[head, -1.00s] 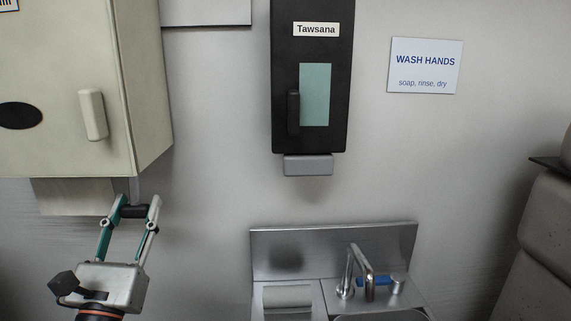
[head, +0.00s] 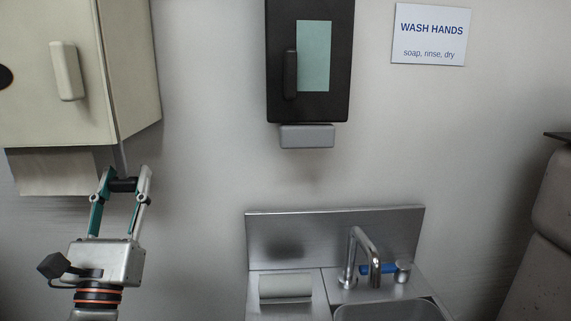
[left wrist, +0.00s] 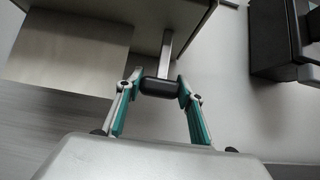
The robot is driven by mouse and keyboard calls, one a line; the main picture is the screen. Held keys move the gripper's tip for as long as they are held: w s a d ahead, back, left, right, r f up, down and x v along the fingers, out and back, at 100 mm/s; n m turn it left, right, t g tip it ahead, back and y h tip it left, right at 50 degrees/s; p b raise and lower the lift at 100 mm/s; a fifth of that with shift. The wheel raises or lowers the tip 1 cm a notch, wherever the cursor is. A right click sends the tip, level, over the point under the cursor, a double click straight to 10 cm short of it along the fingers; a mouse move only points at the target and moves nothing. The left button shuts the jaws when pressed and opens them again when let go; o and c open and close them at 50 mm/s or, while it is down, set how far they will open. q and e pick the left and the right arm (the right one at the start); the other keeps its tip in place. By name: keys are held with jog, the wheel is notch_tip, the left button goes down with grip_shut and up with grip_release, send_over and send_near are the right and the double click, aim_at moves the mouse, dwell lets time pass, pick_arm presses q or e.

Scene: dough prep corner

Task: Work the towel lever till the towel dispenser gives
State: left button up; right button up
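The towel dispenser (head: 55,110) is a cream box on the wall at the left, with a pale handle on its front. A paper sheet (head: 55,172) hangs from its underside. The towel lever (head: 122,185) is a metal bar with a black cross grip, below the box's right side. My left gripper (head: 125,177) has its fingers on both ends of that black grip. The left wrist view shows the black grip (left wrist: 160,88) between the fingertips, with the metal bar rising to the dispenser and the sheet (left wrist: 68,55) to the left. My right gripper is out of view.
A black dispenser (head: 310,105) with a grey lower part (head: 307,136) hangs in the middle of the wall. Below it stands a steel sink (head: 335,235) with a tap (head: 362,255). A "WASH HANDS" sign (head: 430,35) is on the wall. A brown speckled bulk (head: 548,230) stands at the right.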

pick_arm(q)
jog(key=o, duration=0.4)
jog(key=shift+d+r, duration=0.1)
jog(key=shift+r, duration=0.1)
jog(key=shift+s+r, duration=0.15)
jog(key=shift+s, duration=0.15)
jog(key=shift+w, duration=0.1)
jog(key=shift+v, duration=1.2)
jog(key=shift+s+f+b, duration=0.25)
jog(key=shift+f+b, duration=0.05)
jog(key=shift+f, duration=0.2)
jog(key=shift+s+f+b, duration=0.3)
jog(key=shift+s+f, duration=0.25)
jog(key=shift+b+v, duration=0.45)
jog(key=shift+v, duration=0.65)
jog(key=shift+s+f, duration=0.25)
jog(key=shift+s, duration=0.1)
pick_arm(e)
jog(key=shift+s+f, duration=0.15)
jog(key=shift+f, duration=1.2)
